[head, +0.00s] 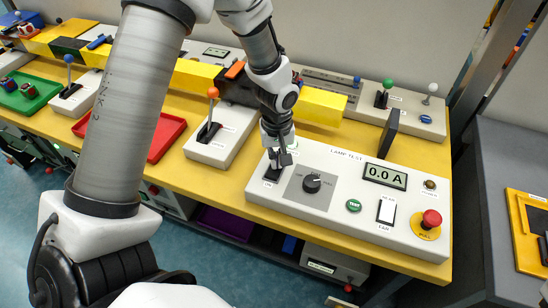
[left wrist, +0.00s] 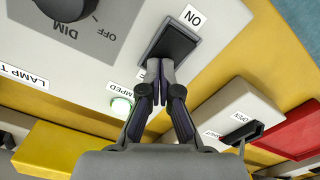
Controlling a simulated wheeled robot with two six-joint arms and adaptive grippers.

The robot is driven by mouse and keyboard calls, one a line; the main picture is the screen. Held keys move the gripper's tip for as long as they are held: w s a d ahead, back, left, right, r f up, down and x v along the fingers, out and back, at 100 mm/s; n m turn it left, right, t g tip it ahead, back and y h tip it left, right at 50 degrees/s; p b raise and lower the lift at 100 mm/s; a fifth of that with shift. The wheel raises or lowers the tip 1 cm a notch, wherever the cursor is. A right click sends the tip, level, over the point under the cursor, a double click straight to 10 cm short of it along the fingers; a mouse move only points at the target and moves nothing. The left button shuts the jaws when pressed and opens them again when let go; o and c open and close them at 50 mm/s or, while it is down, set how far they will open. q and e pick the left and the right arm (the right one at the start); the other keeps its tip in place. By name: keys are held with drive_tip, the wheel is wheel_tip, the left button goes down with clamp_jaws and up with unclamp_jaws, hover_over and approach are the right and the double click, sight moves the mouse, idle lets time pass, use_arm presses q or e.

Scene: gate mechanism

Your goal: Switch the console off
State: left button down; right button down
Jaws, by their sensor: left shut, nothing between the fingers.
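The console (head: 335,212) is a white panel on the yellow bench, labelled LAMP TEST. Its black rocker switch (head: 272,174) is at the left end; it shows larger in the left wrist view (left wrist: 178,42), beside an ON label. My left gripper (head: 281,160) is shut and empty, its fingertips (left wrist: 160,68) at the edge of the rocker switch. I cannot tell whether they press it. A green lamp (left wrist: 120,108) is lit beside the switch. The display (head: 385,176) reads 0.0 A. My right gripper is out of view.
The console also carries a black dial (head: 312,183), a green TEST button (head: 354,205), a FAN switch (head: 386,211) and a red mushroom button (head: 431,219). A lever box with an orange knob (head: 213,93) stands to the left. A yellow beam (head: 322,104) runs behind.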

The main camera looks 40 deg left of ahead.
use_arm(q)
wheel_tip(320, 180, up, 7)
drive_tip(key=p, duration=0.6)
drive_tip(key=shift+r, duration=0.1)
idle(0.3)
